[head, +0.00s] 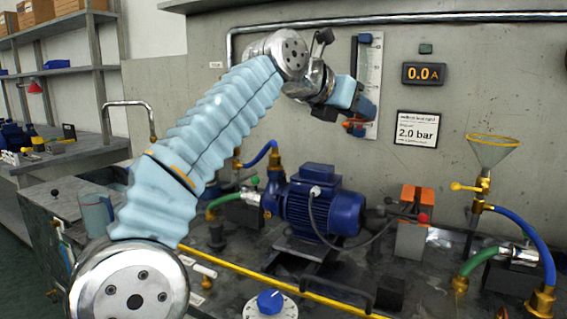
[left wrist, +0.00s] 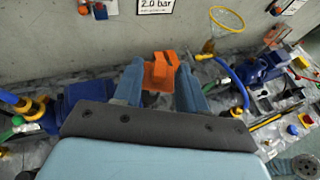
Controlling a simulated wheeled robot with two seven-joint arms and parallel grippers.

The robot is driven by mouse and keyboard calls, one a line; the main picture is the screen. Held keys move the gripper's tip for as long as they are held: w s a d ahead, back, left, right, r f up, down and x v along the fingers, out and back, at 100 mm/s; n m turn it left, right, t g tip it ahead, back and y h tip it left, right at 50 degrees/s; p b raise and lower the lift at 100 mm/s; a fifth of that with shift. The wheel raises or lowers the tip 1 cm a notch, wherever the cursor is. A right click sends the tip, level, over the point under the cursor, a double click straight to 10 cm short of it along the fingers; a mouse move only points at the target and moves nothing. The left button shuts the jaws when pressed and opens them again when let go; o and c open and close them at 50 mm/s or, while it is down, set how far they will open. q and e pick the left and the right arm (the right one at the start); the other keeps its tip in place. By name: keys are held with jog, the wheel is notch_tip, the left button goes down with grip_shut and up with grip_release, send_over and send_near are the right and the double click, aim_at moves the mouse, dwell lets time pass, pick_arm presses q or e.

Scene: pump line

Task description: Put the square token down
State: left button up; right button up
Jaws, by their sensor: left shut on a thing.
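My left gripper (head: 358,116) is raised in front of the wall, near a pale panel, with its fingers pointing down and to the right. It is shut on a small orange piece, seen at its fingertips in the head view (head: 353,124). In the left wrist view, orange (left wrist: 160,72) shows between the blue fingers. I take this piece to be the square token, but its full outline is hidden by the fingers. It is held well above the bench. My right gripper is in neither view.
A blue pump motor (head: 318,205) stands on the bench below. An orange-topped grey box (head: 412,222) is to its right. A funnel (head: 493,150) on brass fittings, with hoses, stands farther right. A yellow rail (head: 255,274) crosses the front. A 2.0 bar sign (head: 417,129) hangs on the wall.

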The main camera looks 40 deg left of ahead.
pick_arm(q)
jog(key=w+a+f, duration=0.2)
jog(key=a+f, duration=0.2)
jog(key=a, duration=0.4)
send_over(310, 167)
jog(key=d, duration=0.1)
jog(key=f, duration=0.4)
jog(key=shift+s+d+f, duration=0.15)
jog(key=shift+s+f, duration=0.1)
jog(key=shift+f, duration=0.05)
jog(key=shift+w+a+f, duration=0.1)
jog(key=shift+a+f, duration=0.25)
jog(key=shift+f, duration=0.1)
jog(key=f+b, duration=0.1)
jog(key=f, duration=0.2)
jog(key=shift+a, duration=0.2)
jog(key=shift+f, duration=0.15)
jog(key=shift+f+b, duration=0.2)
jog(key=shift+b, duration=0.1)
jog(key=o, duration=1)
